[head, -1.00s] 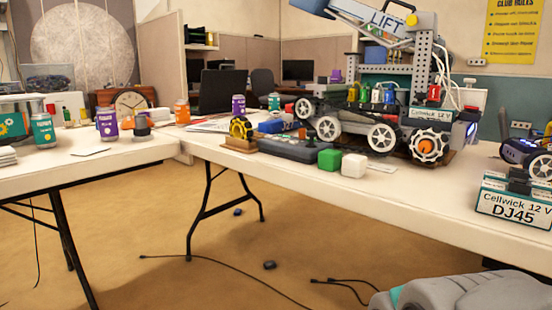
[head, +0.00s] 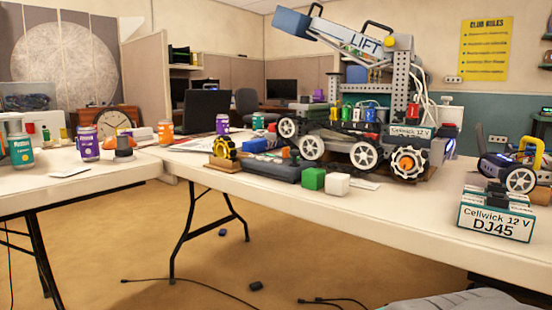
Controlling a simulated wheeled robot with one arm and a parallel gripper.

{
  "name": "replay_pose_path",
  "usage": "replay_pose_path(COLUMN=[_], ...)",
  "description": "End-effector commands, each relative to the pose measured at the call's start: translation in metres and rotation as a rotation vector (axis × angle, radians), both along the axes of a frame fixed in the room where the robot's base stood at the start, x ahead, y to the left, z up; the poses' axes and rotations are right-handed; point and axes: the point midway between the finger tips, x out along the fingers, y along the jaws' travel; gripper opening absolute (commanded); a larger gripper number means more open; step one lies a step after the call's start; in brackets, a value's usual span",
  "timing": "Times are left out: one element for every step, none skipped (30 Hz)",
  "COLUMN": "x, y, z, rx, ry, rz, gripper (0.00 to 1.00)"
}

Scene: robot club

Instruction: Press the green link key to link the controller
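A green cube-shaped key (head: 312,179) stands near the front edge of the right-hand table, beside a white cube (head: 337,185). A long dark grey controller-like unit (head: 268,166) lies just behind and to the left of them, with an orange knob and a blue part near it. Whether the green cube touches the unit, I cannot tell. My gripper is not in view; only a grey rounded part of my own body shows at the bottom right.
A wheeled robot marked LIFT (head: 388,70) stands behind the cubes. A battery marked DJ45 (head: 495,215) and a small wheeled robot (head: 519,178) are on the right. Cables (head: 190,283) lie on the floor.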

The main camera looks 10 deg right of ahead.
Motion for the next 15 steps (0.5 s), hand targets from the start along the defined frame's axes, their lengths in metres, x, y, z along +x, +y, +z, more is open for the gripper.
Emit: replay_pose_path(x=[0.0,0.0,0.0,0.0,0.0,0.0,0.0,0.0,0.0,0.0,0.0001,0.0,0.0,0.0,0.0], y=[0.0,0.0,0.0,0.0,0.0,0.0,0.0,0.0,0.0,0.0,0.0,0.0,0.0,0.0,0.0], z=[0.0,0.0,0.0,-0.0001,0.0,-0.0001,0.0,0.0,0.0,0.0,0.0,0.0,0.0,-0.0001,0.0], rx=[0.0,0.0,0.0,0.0,0.0,0.0,0.0,0.0,0.0,0.0,0.0,0.0,0.0,0.0,0.0], ry=[0.0,0.0,0.0,0.0,0.0,0.0,0.0,0.0,0.0,0.0,0.0,0.0,0.0,0.0,0.0], rz=[0.0,0.0,0.0,0.0,0.0,0.0,0.0,0.0,0.0,0.0,0.0,0.0,0.0,0.0,0.0], gripper=[0.19,0.15,0.11,0.07,0.04,0.0,0.0,0.0,0.0,0.0,0.0,0.0,0.0,0.0,0.0])
